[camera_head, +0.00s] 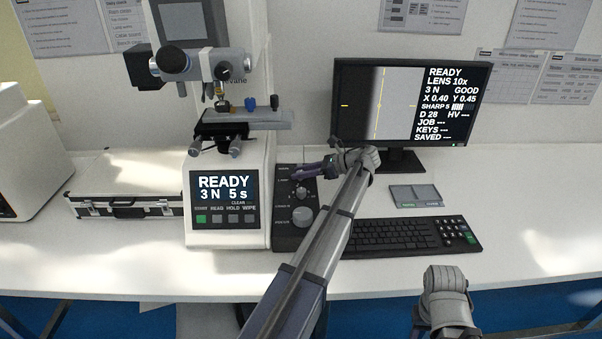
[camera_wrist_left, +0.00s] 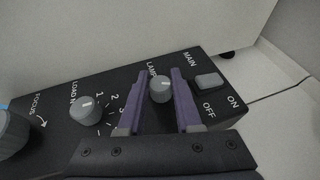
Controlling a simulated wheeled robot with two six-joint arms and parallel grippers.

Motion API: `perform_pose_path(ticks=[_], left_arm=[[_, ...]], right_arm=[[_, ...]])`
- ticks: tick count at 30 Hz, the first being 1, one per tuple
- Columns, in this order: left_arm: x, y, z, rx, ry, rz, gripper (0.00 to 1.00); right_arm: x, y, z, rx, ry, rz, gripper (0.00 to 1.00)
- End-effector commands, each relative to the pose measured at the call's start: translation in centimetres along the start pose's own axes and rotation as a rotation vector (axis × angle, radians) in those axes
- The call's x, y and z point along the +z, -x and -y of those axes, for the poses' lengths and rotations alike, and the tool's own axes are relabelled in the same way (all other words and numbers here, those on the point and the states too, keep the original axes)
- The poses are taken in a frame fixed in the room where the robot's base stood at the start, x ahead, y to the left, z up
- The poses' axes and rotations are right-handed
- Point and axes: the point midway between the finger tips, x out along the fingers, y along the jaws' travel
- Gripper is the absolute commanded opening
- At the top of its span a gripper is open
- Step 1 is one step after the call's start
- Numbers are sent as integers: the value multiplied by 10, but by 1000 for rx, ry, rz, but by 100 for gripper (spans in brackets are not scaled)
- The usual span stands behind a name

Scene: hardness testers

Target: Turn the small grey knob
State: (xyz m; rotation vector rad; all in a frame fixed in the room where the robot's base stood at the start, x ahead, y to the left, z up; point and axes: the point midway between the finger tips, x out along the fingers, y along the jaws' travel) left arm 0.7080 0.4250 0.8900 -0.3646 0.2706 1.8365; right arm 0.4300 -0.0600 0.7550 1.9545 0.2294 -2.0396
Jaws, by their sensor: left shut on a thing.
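The small grey knob (camera_wrist_left: 160,90) sits by the LAMP label on the black control panel (camera_wrist_left: 150,113), between my left gripper's two purple fingers in the left wrist view. My left gripper (camera_wrist_left: 160,95) is shut on this knob, with a finger on each side. In the head view my left gripper (camera_head: 306,171) reaches the top of the panel (camera_head: 283,237) from the right, and its fingers mostly hide the knob. A grey part of my right arm shows at the lower right, but its fingers do not show.
A LOAD N knob (camera_wrist_left: 86,110), a larger FOCUS knob (camera_wrist_left: 10,133) and a MAIN switch (camera_wrist_left: 208,82) are on the same panel. The tester (camera_head: 230,165) stands left of it. A monitor (camera_head: 408,105) and keyboard (camera_head: 392,236) are to the right.

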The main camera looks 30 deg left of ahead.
Motion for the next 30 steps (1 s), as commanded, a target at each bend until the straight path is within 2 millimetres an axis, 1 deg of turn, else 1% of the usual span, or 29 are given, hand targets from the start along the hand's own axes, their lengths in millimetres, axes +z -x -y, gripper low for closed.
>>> perform_pose_path(ticks=[1,6,12,28,29,30], left_arm=[[0,1,4,25,10,-1,0],[0,0,3,98,40,-1,0],[0,0,1,146,60,-2,0],[0,-1,0,163,66,-3,0],[0,-1,0,163,66,-3,35],[0,-1,0,163,66,-3,40]], right_arm=[[0,0,0,0,0,0,50],[0,0,0,0,0,0,50],[0,0,0,0,0,0,50],[0,0,0,0,0,0,50],[0,0,0,0,0,0,50],[0,0,0,0,0,0,50]])
